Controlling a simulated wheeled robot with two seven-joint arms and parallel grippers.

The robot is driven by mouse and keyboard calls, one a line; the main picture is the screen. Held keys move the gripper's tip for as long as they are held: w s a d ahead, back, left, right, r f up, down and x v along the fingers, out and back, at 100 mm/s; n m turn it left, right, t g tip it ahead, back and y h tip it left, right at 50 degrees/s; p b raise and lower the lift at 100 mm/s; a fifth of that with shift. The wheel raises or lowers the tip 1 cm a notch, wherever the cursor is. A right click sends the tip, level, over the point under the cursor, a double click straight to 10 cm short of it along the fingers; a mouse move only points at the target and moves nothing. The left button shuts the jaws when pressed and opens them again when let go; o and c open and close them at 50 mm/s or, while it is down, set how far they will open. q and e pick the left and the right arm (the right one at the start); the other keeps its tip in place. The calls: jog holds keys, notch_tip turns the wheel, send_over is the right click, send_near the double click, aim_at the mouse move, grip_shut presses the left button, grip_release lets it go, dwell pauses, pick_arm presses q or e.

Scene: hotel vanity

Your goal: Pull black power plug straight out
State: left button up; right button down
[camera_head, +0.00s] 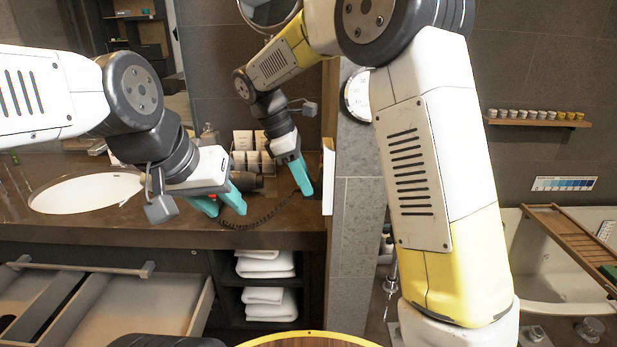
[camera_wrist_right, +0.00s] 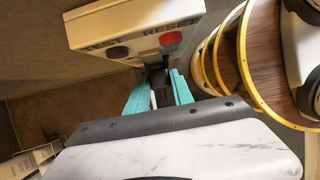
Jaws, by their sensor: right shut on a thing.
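The black power plug (camera_wrist_right: 158,80) shows in the right wrist view, at the face of a white outlet box (camera_wrist_right: 135,28) marked TEST and RESET. I cannot tell how deep it sits in the box. My right gripper (camera_wrist_right: 158,92) is shut on the plug, one teal finger on each side. In the head view my right gripper (camera_head: 303,178) is beside the edge-on white outlet box (camera_head: 328,176), and its fingers hide the plug. My left gripper (camera_head: 221,200) is low over the counter's front, its teal fingers apart.
A dark coiled cord (camera_head: 262,214) lies on the brown counter (camera_head: 290,222). A dark hair dryer (camera_head: 246,184) lies partly hidden behind my left gripper. A holder with white packets (camera_head: 248,150) stands behind. A tiled wall edge (camera_head: 355,230) borders the outlet's right. An open drawer (camera_head: 110,300) lies below left.

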jog(key=shift+a, duration=1.75)
jog(key=shift+a, duration=0.15)
jog(key=shift+r, duration=0.1)
jog(key=v, duration=0.9)
dwell(0.4)
